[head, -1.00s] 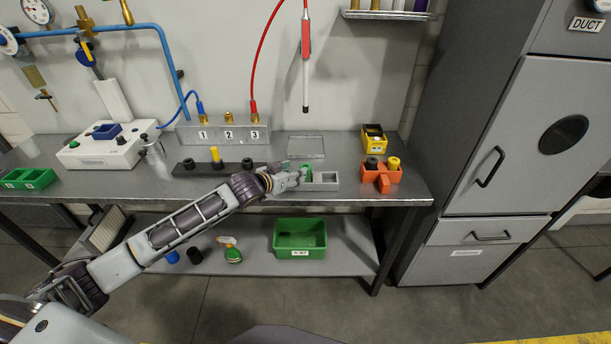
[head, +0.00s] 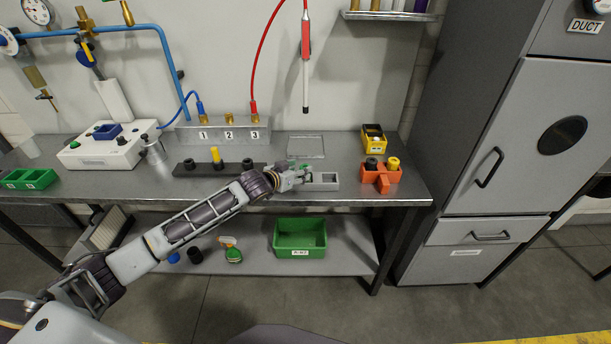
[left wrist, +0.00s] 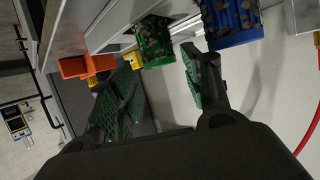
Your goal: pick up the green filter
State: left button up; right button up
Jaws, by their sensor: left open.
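The green filter (head: 304,166) shows as a small green patch at the grey compartment box (head: 326,178) on the table, partly hidden by my left gripper (head: 307,174). In the left wrist view the green filter (left wrist: 155,42) has a rough, dark-speckled top and lies just beyond the open fingers of my left gripper (left wrist: 159,62), roughly in line with the gap between them. I cannot tell whether a finger touches it. My right gripper is not in view.
An orange holder (head: 383,177) with black and yellow caps stands right of the grey box, with a yellow bin (head: 374,139) behind. A dark strip (head: 190,169) with caps lies left. A clear plate (head: 306,147) lies behind the box. A green bin (head: 300,238) is on the lower shelf.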

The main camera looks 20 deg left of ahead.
pick_arm(q)
jog(key=shift+x, duration=1.45)
jog(key=c, duration=0.8)
jog(key=shift+r, duration=0.1)
jog(key=shift+r, duration=4.95)
